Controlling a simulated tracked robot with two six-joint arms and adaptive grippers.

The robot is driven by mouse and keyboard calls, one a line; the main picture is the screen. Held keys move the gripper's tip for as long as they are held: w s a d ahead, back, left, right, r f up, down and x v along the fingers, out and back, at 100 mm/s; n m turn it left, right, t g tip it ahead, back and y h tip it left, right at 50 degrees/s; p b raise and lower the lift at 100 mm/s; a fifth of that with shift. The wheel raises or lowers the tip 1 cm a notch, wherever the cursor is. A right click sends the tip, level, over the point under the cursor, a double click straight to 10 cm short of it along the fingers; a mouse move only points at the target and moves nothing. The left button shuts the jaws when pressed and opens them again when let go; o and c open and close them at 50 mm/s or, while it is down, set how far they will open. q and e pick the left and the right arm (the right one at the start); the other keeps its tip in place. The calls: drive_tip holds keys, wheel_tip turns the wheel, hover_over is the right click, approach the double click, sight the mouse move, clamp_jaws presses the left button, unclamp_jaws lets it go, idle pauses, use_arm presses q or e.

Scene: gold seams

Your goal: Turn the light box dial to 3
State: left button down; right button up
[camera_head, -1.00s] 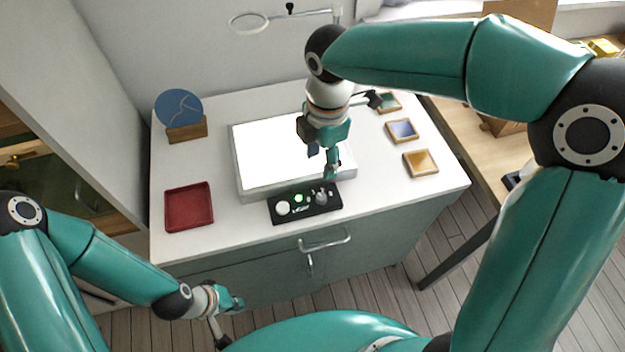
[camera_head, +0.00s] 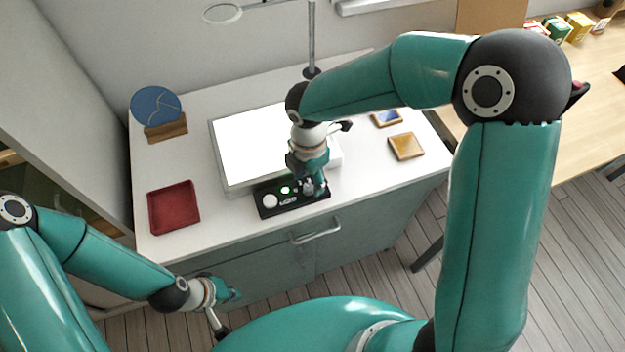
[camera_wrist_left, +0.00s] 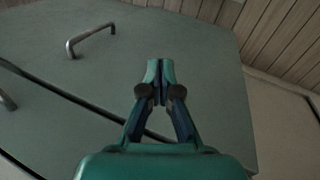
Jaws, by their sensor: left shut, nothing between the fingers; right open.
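The light box (camera_head: 240,150) lies on the white cabinet top with its panel lit bright white. Its black control panel (camera_head: 268,211) is along the front edge, with a white round knob (camera_head: 270,201), a green lit button (camera_head: 285,190) and a grey dial (camera_head: 308,187) at the right end. My right gripper (camera_head: 316,190) is open, pointing down at the dial and partly covering it; whether the fingers touch it I cannot tell. The dial's setting is not readable. My left gripper (camera_head: 228,295) is low in front of the cabinet, shut and empty; it also shows in the left wrist view (camera_wrist_left: 160,72).
A red tray (camera_head: 173,208) lies left on the cabinet top. A blue disc (camera_head: 156,105) stands in a wooden block behind it. Framed tiles (camera_head: 406,146) lie at the right. A lamp post (camera_head: 312,45) rises at the back. Cabinet handles (camera_wrist_left: 90,38) stick out in front.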

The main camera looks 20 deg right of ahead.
sight(308, 188)
drive_tip(key=shift+f, duration=1.15)
